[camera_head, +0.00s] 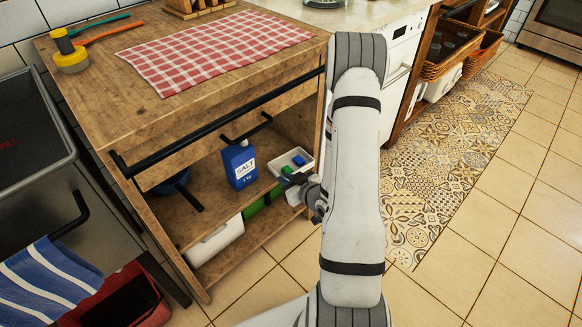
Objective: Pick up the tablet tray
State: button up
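The tablet tray (279,162) is a small white tray with a blue and a green block in it. It sits on the open shelf of the wooden cart, near the shelf's front right. My gripper (294,180) is at the tray's near edge, with its dark fingers close to or touching the rim. My wrist hides part of the tray's near side. I cannot tell whether the fingers are apart or closed on the rim. The tray appears to rest level on the shelf.
A blue salt box (239,166) stands just left of the tray. A black bar (230,117) runs along the cart front above. A dark blue pan (175,184) lies farther left, its handle pointing forward. White (217,241) and green (262,204) bins are below. Floor at right is clear.

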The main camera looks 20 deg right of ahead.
aim_at(277, 174)
jog(key=b+x, duration=0.2)
jog(key=x, duration=0.4)
jog(key=shift+w+d+f, duration=0.1)
jog(key=shift+w+f, duration=0.05)
jog(key=shift+c, duration=0.2)
grip_shut()
